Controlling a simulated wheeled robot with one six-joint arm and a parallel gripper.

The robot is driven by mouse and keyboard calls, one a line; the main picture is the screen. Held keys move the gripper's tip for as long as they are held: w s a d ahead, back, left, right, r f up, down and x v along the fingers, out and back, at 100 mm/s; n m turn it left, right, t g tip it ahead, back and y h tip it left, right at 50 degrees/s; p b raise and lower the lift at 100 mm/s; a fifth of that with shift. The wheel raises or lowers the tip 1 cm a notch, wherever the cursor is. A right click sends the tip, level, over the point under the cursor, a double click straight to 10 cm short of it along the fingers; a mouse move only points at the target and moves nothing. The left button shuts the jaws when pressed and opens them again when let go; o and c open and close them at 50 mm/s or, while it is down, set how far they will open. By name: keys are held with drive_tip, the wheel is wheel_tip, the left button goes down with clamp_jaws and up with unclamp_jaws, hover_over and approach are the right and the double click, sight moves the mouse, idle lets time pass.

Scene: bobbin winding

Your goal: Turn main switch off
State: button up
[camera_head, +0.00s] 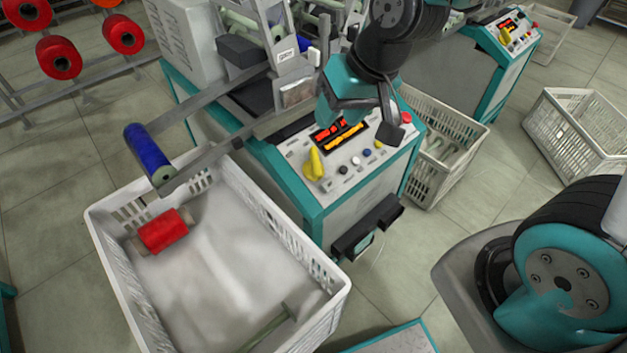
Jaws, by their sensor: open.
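The control panel (348,178) is on the teal and grey winding machine in the middle of the head view. A yellow rotary handle (313,164), which looks like the main switch, stands at the panel's left end. My gripper (364,122) is open and empty above the panel, to the right of the yellow handle and apart from it. It hangs close to the lit orange-red display (341,134), with one dark finger near the panel's right side. Whether a finger touches the panel cannot be told. The arm hides part of the panel's back edge.
A red knob (407,117) and small buttons (367,153) share the panel. A white crate (318,262) with a red bobbin (163,231) stands at front left. A blue bobbin (148,153) sits on an arm above it. A dark bracket (367,228) juts from the machine's front.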

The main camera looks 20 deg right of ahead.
sight(318, 163)
drive_tip(key=w+f+m+b, duration=0.1)
drive_tip(key=w+f, duration=0.3)
drive_tip(key=f, duration=0.4)
drive_tip(key=w+f+t+h+b, duration=0.1)
drive_tip(key=w+f, duration=0.3)
drive_tip(key=f, duration=0.5)
drive_tip(key=w+d+f+m+b, duration=0.1)
drive_tip(key=w+f+b, duration=0.2)
drive_tip(key=f, duration=0.5)
drive_tip(key=shift+w+f+m, duration=0.25)
drive_tip(key=shift+w+m, duration=0.05)
drive_tip(key=shift+w, duration=0.5)
clamp_jaws()
